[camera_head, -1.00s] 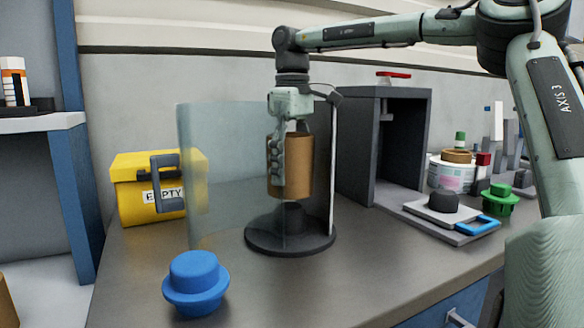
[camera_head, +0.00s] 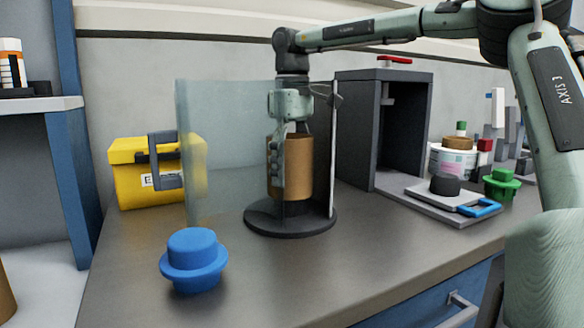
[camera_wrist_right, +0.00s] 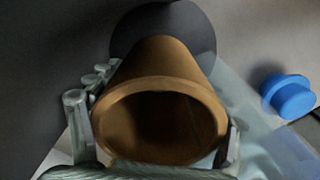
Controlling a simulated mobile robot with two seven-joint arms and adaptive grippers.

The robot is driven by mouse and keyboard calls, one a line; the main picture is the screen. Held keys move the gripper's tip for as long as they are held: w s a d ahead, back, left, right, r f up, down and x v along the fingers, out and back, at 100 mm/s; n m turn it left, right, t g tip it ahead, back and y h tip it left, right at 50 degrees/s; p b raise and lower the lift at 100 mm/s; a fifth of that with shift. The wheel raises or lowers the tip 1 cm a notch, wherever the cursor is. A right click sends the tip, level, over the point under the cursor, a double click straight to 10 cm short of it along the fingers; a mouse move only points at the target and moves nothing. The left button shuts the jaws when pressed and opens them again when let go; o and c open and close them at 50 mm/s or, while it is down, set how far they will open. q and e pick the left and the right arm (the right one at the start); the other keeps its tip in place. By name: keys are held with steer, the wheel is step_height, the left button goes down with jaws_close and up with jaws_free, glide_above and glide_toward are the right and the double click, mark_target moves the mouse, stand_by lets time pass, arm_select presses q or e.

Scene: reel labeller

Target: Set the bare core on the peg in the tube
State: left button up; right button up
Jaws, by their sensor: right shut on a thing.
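The bare core (camera_head: 298,168) is a brown cardboard cylinder, upright in my right gripper (camera_head: 290,150), whose fingers are shut on its sides. In the wrist view the core (camera_wrist_right: 155,92) shows its open top between the fingers, over the dark round base. The core stands low over the black base (camera_head: 290,221), and the peg is almost wholly hidden by it. My left gripper is out of view.
A blue knobbed cap (camera_head: 194,262) stands at the front left; it also shows in the wrist view (camera_wrist_right: 288,95). A yellow box (camera_head: 128,186) is behind left. A dark housing (camera_head: 355,130) stands right of the tube, with a plate and a green knob (camera_head: 502,184) beyond.

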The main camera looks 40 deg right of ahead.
steer(key=shift+f+b, duration=1.05)
steer(key=shift+f, duration=0.6)
steer(key=o, duration=1.8)
steer(key=shift+c, duration=0.2)
step_height(320, 180, up, 12)
steer(key=shift+r, duration=0.1)
